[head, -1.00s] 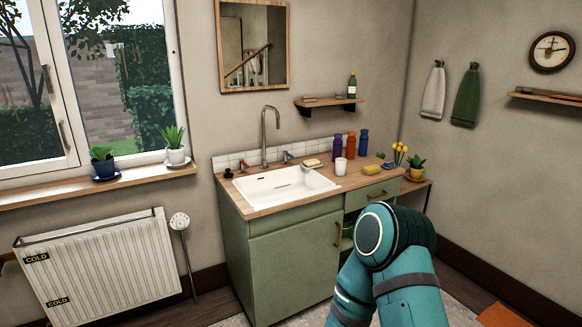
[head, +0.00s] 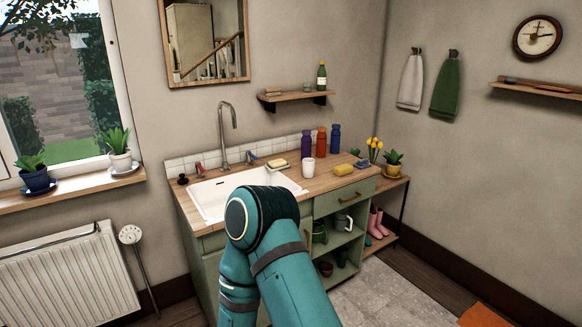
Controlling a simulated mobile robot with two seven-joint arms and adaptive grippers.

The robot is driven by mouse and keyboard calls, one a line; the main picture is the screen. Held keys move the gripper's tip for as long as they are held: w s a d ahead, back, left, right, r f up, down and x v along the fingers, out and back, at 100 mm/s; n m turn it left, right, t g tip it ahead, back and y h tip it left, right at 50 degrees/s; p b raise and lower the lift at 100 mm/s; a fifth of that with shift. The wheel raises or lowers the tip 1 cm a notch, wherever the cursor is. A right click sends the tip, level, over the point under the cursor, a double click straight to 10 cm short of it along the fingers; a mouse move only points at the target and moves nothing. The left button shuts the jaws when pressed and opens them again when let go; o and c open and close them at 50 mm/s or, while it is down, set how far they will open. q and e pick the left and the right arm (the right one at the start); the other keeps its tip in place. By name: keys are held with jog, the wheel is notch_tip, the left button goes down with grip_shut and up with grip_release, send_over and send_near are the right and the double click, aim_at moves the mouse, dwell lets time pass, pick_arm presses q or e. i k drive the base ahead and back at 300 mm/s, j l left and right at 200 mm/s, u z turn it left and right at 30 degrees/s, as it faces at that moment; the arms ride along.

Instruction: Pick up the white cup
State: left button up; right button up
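The white cup (head: 308,170) stands upright on the wooden counter (head: 325,189), just right of the sink. A teal arm of mine comes up from the bottom in the head view and covers the front of the sink and part of the cabinet. Its gripper is out of the picture, and so is my other gripper. Nothing touches the cup.
Purple, orange and blue bottles (head: 321,141) stand behind the cup. A yellow sponge (head: 344,169) lies to its right. The white sink (head: 215,196) and tall tap (head: 228,128) are to its left.

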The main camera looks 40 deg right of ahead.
aim_at(308, 164)
jog(key=i+l+u, duration=0.15)
jog(key=l, duration=0.35)
jog(key=l+u, duration=0.2)
jog(key=l, duration=0.25)
jog(key=l+u, duration=0.2)
jog(key=l, duration=1.75)
